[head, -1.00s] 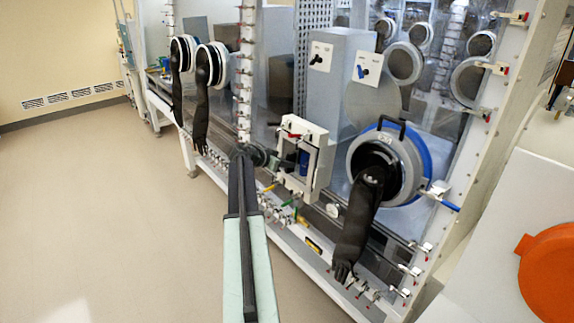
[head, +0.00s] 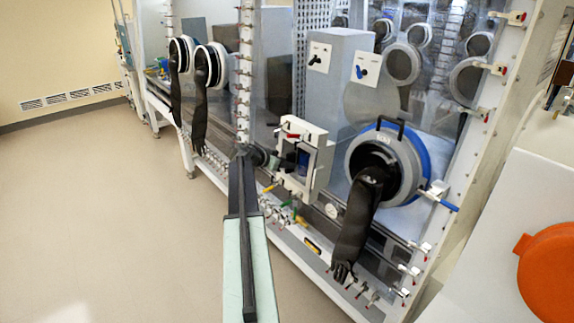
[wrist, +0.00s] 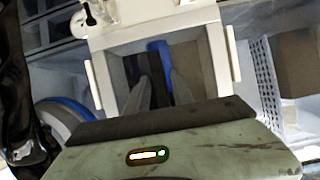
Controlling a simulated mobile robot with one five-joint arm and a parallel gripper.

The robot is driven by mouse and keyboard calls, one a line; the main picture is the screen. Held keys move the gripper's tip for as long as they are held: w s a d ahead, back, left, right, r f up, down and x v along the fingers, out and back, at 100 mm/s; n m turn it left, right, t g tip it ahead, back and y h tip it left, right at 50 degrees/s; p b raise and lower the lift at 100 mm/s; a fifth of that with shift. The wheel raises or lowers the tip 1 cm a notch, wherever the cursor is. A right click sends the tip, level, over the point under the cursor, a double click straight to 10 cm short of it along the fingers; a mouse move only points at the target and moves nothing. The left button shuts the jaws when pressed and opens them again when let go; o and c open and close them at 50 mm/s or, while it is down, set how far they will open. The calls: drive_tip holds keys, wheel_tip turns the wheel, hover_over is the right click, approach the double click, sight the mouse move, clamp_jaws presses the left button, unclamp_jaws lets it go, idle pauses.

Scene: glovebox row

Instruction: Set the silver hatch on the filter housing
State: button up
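The filter housing (head: 304,155) is a white open-fronted box on the glovebox front, at the centre of the head view. A dark blue cylinder shows inside it. In the wrist view the housing (wrist: 214,60) fills the upper middle, and the blue piece (wrist: 158,50) shows within the opening. My gripper (wrist: 159,78) has two grey fingers apart, pointing into the opening, with a dark strip visible between them. In the head view my gripper (head: 270,158) is at the housing's left side. I cannot pick out a separate silver hatch with certainty.
Right of the housing is a grey ring port (head: 355,155) with a black handle and a hanging black glove (head: 350,235). Small valves line the lower rail. An orange round cover (head: 548,275) is at far right. Open floor (head: 90,190) lies left.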

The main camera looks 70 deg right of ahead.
drive_tip(key=shift+o, duration=0.3)
drive_tip(key=p+v, duration=0.3)
drive_tip(key=v, duration=0.5)
drive_tip(key=shift+p, duration=0.35)
drive_tip(key=shift+d, duration=0.1)
